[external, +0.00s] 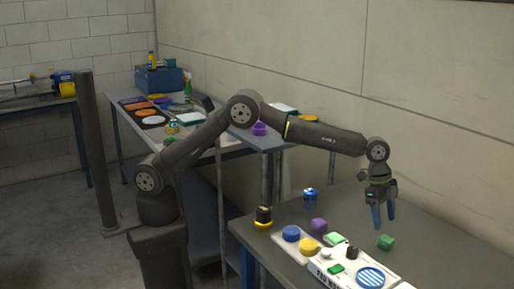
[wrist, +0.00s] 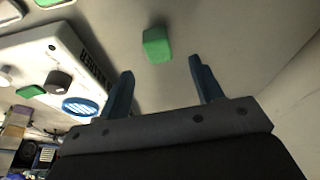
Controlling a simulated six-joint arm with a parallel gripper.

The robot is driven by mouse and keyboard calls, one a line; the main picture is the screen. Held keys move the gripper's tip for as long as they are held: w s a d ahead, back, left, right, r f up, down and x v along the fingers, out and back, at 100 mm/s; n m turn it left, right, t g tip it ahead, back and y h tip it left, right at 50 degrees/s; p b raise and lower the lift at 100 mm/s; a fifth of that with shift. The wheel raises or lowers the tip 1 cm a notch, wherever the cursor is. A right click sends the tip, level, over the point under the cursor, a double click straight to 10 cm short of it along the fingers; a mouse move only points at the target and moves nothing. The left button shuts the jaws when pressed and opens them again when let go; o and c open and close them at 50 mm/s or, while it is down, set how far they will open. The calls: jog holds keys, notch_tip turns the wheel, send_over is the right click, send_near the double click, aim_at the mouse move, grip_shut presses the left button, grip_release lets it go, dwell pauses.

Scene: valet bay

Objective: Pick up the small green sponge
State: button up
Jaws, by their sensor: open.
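A small green sponge (external: 386,242) sits on the grey table, to the right of the white tray. It also shows in the wrist view (wrist: 156,44), a green block alone on bare table, just beyond the space between my fingertips. My gripper (external: 383,217) points down above the table, close to the sponge and slightly higher. Its two blue fingers are apart with nothing between them; they show in the wrist view too (wrist: 160,66). The sponge is fully visible and not touched, as far as I can see.
A white tray (external: 318,272) holds a blue striped disc (external: 371,278), a dark item and a green piece. Blue and yellow round items, a purple block (external: 319,225) and a light green item (external: 334,238) are nearby. A wall stands behind the table. Table around the sponge is clear.

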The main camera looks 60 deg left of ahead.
aim_at(385, 238)
jog(key=shift+x, duration=3.55)
jog(key=shift+s+a, duration=0.1)
jog(key=shift+s, duration=0.05)
jog(key=shift+c, duration=0.4)
jog(key=c, duration=1)
